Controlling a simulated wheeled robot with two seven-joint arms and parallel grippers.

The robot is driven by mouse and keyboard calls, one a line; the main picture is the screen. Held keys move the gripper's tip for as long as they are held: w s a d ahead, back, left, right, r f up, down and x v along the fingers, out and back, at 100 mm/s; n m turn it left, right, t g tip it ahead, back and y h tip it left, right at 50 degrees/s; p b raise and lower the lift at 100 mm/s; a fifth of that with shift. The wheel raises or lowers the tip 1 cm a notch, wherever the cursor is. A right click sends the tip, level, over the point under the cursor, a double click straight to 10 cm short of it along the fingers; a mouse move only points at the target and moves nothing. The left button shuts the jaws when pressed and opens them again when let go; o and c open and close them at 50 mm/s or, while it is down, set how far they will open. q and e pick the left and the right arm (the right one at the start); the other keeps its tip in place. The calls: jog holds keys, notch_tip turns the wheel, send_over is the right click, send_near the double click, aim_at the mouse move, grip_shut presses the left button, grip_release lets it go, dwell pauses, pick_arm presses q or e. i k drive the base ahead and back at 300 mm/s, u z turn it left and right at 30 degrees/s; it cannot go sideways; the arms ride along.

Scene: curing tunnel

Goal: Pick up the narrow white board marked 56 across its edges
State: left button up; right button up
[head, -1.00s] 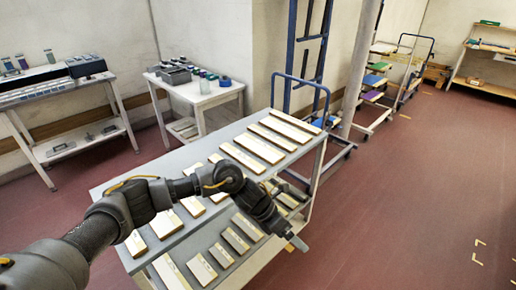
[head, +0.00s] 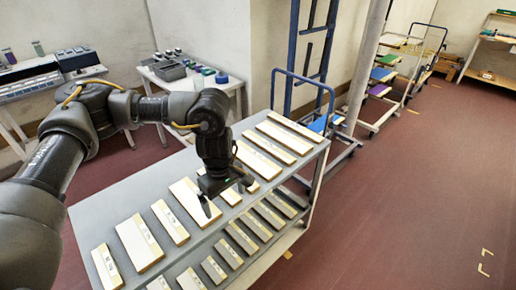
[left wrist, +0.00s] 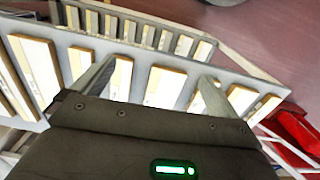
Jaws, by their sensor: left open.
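Pale white boards with wooden edges lie in a row on the grey cart's top shelf (head: 92,212). Narrow ones include one at the near end (head: 106,266), one further along (head: 170,222) and one under my gripper (head: 231,198). The marks are too small to read, so I cannot tell which board is 56. My left gripper (head: 227,197) is open, pointing down over the top shelf, and partly hides boards there. In the left wrist view its fingers stand apart (left wrist: 158,72) with boards beyond them, none visibly held. My right gripper is not in view.
More boards (head: 241,238) lie on the cart's lower shelf. Wider boards (head: 140,243) lie among the narrow ones on top. A blue-framed rack (head: 292,60) and a grey post (head: 364,65) stand behind the cart. The red floor (head: 400,200) at right is clear.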

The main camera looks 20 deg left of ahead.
aim_at(264, 169)
jog(key=i, duration=1.05)
